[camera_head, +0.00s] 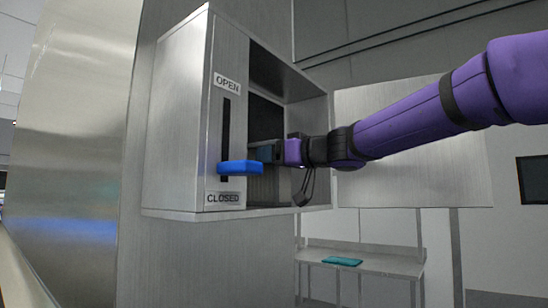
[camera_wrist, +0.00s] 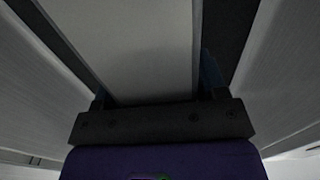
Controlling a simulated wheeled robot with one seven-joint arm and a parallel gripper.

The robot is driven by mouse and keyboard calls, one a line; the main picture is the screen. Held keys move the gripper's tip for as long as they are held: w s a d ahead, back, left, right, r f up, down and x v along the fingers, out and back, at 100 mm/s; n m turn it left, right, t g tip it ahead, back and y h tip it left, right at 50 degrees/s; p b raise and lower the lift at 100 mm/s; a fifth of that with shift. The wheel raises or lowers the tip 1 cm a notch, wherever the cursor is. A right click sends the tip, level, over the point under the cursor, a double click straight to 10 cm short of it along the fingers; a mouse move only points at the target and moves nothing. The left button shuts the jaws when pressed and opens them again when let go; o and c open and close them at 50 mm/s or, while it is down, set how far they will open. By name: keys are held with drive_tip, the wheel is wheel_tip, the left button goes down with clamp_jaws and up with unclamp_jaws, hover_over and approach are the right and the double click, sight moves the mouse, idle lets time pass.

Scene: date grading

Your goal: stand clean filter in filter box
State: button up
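The filter box (camera_head: 178,120) is a metal box on the wall, open toward the right, with OPEN and CLOSED labels on its front. Its blue lever handle (camera_head: 240,167) sits low in the slot, just above CLOSED. My gripper (camera_head: 262,152) reaches into the box from the right, behind the front panel. In the wrist view, its dark blue fingers stand apart (camera_wrist: 155,88) with a pale grey flat panel (camera_wrist: 140,45) between them. I cannot tell whether this panel is the clean filter or part of the box, nor whether the fingers touch it. The fingertips are partly hidden.
A metal table (camera_head: 385,262) stands below right with a flat teal item (camera_head: 342,261) on it. In the wrist view, grey walls flank both sides, with dark gaps beside the pale panel. The box's front panel is close to my gripper's left.

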drive_tip(key=shift+o, duration=1.1)
drive_tip(key=v, duration=1.2)
drive_tip(key=shift+r, duration=0.15)
